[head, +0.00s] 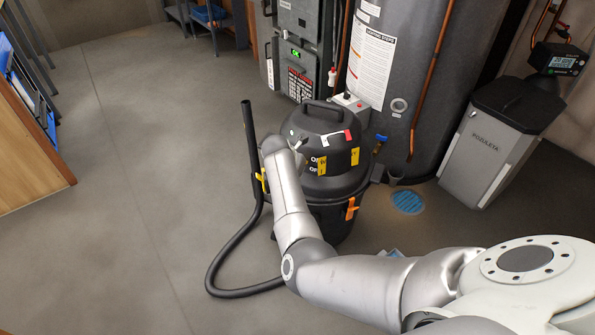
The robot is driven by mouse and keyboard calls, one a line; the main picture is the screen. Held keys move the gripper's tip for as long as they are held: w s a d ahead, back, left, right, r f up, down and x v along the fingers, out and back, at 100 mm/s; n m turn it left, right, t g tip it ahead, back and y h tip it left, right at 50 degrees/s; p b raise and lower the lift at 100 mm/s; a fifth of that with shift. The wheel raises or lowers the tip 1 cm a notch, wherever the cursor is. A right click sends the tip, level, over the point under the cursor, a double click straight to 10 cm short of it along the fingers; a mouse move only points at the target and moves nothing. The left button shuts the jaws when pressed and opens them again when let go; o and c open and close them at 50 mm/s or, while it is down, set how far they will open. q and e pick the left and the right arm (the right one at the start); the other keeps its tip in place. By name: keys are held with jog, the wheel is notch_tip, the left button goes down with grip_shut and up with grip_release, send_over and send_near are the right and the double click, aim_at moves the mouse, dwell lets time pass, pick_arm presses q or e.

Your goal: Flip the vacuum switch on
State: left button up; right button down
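The vacuum (340,188) is a black drum with a domed lid, standing upright on the floor in the middle of the head view. A top handle, yellow latches and partly covered white lettering, seemingly on/off labels, show on its lid. A small red and white part (347,134) sits on the upper lid; I cannot tell whether it is the switch. My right arm reaches in from the lower right, and its gripper (298,143) is at the left side of the lid. Its fingers are too small and unclear to read, as is contact. My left gripper is out of view.
A black hose (236,248) loops over the floor left of the vacuum. A grey tank (405,75) and a furnace cabinet (300,50) stand behind it. A grey bin-like unit (492,140) is at the right. The floor at left is clear.

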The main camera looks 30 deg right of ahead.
notch_tip(320, 180, up, 10)
dwell(0.4)
dwell(0.4)
